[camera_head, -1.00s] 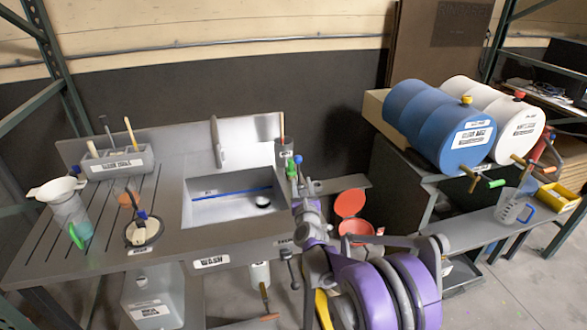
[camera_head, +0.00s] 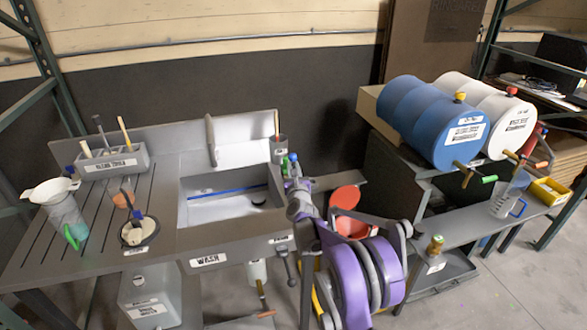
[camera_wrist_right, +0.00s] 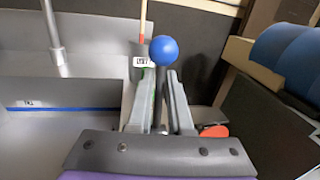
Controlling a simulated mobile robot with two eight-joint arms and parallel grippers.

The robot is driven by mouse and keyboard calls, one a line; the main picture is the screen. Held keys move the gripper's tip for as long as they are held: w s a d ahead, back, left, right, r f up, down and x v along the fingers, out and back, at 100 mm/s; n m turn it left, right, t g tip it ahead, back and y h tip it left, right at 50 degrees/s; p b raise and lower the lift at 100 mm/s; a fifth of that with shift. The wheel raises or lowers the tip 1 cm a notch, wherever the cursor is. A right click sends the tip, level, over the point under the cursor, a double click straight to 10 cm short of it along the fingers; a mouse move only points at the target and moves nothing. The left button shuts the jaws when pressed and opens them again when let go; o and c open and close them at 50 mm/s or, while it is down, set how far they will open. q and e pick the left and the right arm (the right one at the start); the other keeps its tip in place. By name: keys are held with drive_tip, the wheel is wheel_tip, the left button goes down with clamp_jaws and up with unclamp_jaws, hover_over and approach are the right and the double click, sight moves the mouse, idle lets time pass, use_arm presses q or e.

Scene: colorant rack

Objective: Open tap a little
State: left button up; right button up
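At the right side of the sink (camera_head: 225,207), a lever with a blue ball top (camera_head: 293,157) stands beside a green-topped one (camera_head: 285,163). The blue ball (camera_wrist_right: 163,49) and its grey stem show large in the right wrist view. My right gripper (camera_wrist_right: 161,80) has one finger on each side of that stem, just below the ball. Whether the fingers press on the stem is hard to see. In the head view my right gripper (camera_head: 297,186) partly hides the levers' lower parts. The upright spout (camera_head: 211,140) stands behind the basin. My left gripper is not in view.
Right of the sink are an open orange-red bin (camera_head: 353,228) and a blue drum (camera_head: 430,125) and white drum (camera_head: 490,105) on a stand. A holder with brushes (camera_head: 112,163) is at the bench's back left. A funnel (camera_head: 52,190) sits on a jug at far left.

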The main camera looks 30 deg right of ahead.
clamp_jaws()
drive_tip(key=shift+a, duration=0.1)
idle(1.1)
